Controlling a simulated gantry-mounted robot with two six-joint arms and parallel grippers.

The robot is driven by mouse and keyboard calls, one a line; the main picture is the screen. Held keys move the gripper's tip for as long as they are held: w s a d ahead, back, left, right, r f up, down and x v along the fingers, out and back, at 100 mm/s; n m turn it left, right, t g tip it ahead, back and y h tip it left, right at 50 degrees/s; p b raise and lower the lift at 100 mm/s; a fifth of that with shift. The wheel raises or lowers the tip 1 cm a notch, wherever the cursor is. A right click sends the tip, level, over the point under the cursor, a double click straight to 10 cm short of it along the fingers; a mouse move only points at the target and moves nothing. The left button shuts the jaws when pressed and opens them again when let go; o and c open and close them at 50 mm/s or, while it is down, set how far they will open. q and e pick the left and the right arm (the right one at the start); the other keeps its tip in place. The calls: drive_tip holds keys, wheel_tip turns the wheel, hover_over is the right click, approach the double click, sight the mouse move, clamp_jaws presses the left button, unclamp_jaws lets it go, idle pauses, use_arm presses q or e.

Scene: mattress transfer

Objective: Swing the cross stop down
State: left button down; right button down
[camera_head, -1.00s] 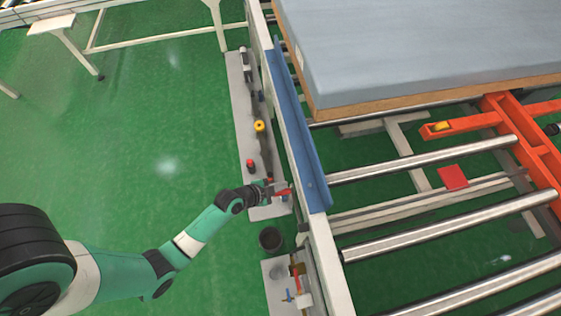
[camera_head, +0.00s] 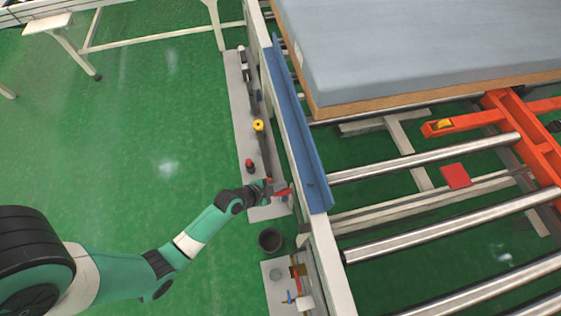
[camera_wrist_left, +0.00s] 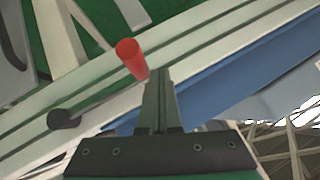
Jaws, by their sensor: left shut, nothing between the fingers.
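My left gripper (camera_head: 268,189) is shut and empty at the outer side of the conveyor's side frame. A red handle (camera_head: 284,192) is right beside its fingertips. In the left wrist view the red handle (camera_wrist_left: 131,58) stands just left of the closed fingers (camera_wrist_left: 157,78); I cannot tell whether they touch. A long blue angled bar (camera_head: 297,125) runs along the inner side of the frame, beside the mattress. An orange framework (camera_head: 525,135) sits among the rollers at the right. I cannot tell for sure which part is the cross stop. My right gripper is not in view.
A grey mattress (camera_head: 410,45) lies on a brown board over the rollers. Grey plates with a yellow knob (camera_head: 259,125), a red button (camera_head: 249,164) and a small valve (camera_head: 290,297) line the frame. A dark round bin (camera_head: 270,239) is close by.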

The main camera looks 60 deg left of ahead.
use_arm(q)
drive_tip(key=s+a+r+p, duration=0.2)
drive_tip(key=s+r, duration=0.1)
drive_tip(key=r, duration=0.2)
drive_tip(key=s+a+r+p, duration=0.2)
drive_tip(key=r+p, duration=0.1)
drive_tip(key=r, duration=0.2)
drive_tip(key=shift+s+a+r, duration=0.3)
drive_tip(key=shift+s, duration=0.1)
